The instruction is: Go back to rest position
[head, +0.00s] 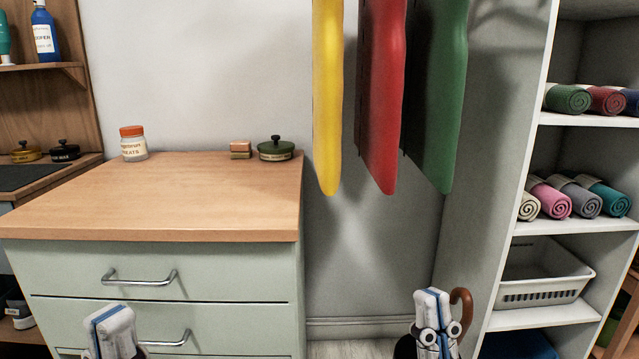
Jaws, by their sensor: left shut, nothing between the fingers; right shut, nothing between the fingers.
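My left gripper (110,322) is at the bottom left of the head view, white with a blue stripe, in front of the drawers of the pale green cabinet (220,270). It is shut and empty. My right gripper (433,303) is at the bottom, right of centre, in front of the wall and left of the shelf unit. It is also shut and empty. Both are cut off by the lower edge of the picture.
A wooden cabinet top (200,195) bears a jar (133,144), small blocks (241,149) and a green lidded pot (276,149). Yellow (327,100), red (382,100) and green (437,100) items hang on the wall. A shelf unit (575,228) holds rolled towels and a white basket (540,275).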

